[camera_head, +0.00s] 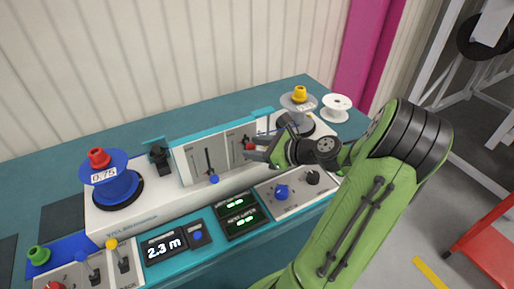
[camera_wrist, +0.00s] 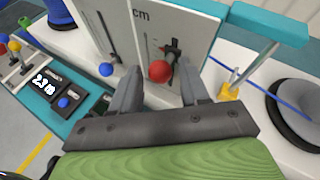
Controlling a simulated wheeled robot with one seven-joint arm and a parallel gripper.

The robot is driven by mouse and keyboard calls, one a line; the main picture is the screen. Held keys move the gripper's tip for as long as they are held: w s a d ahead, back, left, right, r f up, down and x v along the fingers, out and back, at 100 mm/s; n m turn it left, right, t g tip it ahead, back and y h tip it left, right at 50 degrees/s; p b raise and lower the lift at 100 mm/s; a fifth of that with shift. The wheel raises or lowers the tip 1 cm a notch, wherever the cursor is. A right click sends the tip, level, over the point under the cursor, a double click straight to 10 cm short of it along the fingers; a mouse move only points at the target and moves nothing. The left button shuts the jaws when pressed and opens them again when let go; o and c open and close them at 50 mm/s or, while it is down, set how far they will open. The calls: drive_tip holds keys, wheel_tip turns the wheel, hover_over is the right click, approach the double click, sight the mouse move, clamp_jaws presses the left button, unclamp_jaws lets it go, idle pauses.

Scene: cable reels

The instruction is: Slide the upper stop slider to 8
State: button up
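An upright white panel (camera_head: 193,163) in a teal frame carries two vertical slots with sliders. One slider has a red knob (camera_head: 249,147); the other, to its left, has a blue knob (camera_head: 214,179) lower on the panel. I cannot read which slider is the upper stop, nor the scale numbers. My gripper (camera_head: 262,149) is at the panel's right part, by the red knob. In the wrist view the red knob (camera_wrist: 160,71) shows between my two open, separated fingers (camera_wrist: 160,78); contact cannot be told. The blue knob (camera_wrist: 106,69) is outside the left finger.
A blue reel (camera_head: 117,185) stands left of the panel, a grey reel (camera_head: 299,104) with a yellow knob to its right. A yellow-based lever (camera_wrist: 229,91) stands close right of my gripper. A display (camera_head: 164,246) reads 2.3 m. Switches and dials line the front.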

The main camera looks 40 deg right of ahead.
drive_tip(key=c, duration=0.7)
drive_tip(key=shift+r+p, duration=0.55)
drive_tip(key=shift+p, duration=0.3)
drive_tip(key=shift+c, duration=0.2)
drive_tip(key=o, duration=1.1)
drive_tip(key=shift+c, duration=0.2)
drive_tip(key=p+v, duration=0.5)
drive_tip(key=v, duration=1)
drive_tip(key=shift+s, duration=0.35)
drive_tip(key=shift+d+r, duration=0.1)
drive_tip(key=shift+r, duration=0.05)
